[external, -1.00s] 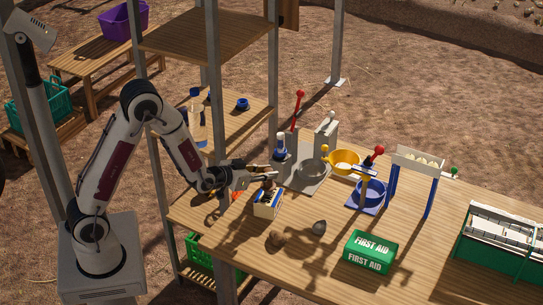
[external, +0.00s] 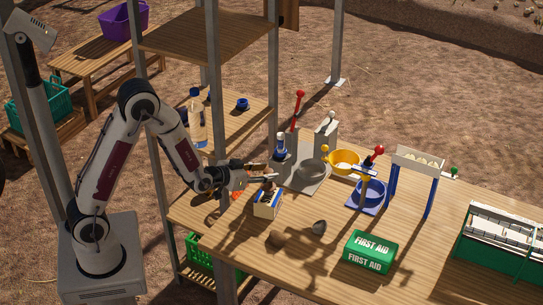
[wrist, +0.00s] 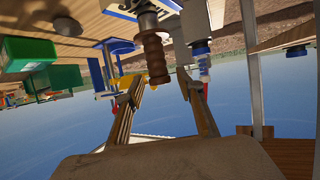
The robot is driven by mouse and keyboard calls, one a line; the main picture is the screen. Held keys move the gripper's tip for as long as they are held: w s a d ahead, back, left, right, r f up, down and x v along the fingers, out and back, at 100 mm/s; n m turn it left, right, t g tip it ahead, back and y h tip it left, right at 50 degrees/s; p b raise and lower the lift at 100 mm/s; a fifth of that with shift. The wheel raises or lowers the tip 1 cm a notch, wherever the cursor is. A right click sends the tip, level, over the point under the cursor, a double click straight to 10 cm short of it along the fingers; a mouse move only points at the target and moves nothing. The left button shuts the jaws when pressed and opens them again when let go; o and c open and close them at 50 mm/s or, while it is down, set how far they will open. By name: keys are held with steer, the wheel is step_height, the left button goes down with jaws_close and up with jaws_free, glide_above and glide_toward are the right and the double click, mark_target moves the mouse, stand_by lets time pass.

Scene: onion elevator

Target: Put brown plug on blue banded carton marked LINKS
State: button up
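The blue-banded carton (external: 267,205) stands on the table below and just right of my gripper. A small dark brown piece, which looks like the plug (external: 268,187), shows at the top of the carton. In the wrist view the brown ribbed plug (wrist: 155,57) appears between and just beyond my fingertips, against a pale cylinder-like part. My gripper (external: 264,172) points right above the carton. In the wrist view its two fingers (wrist: 165,80) are spread with gaps beside the plug. I cannot tell exactly whether the plug rests on the carton.
A blue-and-white bottle (wrist: 202,65) stands close beside the fingers. A grey plate with a red-knobbed lever, a yellow bowl (external: 345,161) and a blue bowl (external: 371,191) are behind right. A green first aid box (external: 370,252) and two small lumps lie in front.

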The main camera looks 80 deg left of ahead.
steer(key=v, duration=0.6)
steer(key=shift+s, duration=0.2)
steer(key=shift+d+r, duration=0.15)
steer(key=shift+d, duration=0.05)
stand_by(0.7)
steer(key=s+d+r+m+g+h, duration=0.3)
steer(key=s+d+r+h, duration=0.1)
steer(key=s+d+r, duration=0.55)
steer(key=s+d+g, duration=0.2)
steer(key=s, duration=0.7)
steer(key=s+d+r+m+g+h, duration=0.1)
steer(key=s+d+g, duration=0.1)
steer(key=s, duration=0.8)
steer(key=shift+s+d+r, duration=0.3)
steer(key=shift+d, duration=0.1)
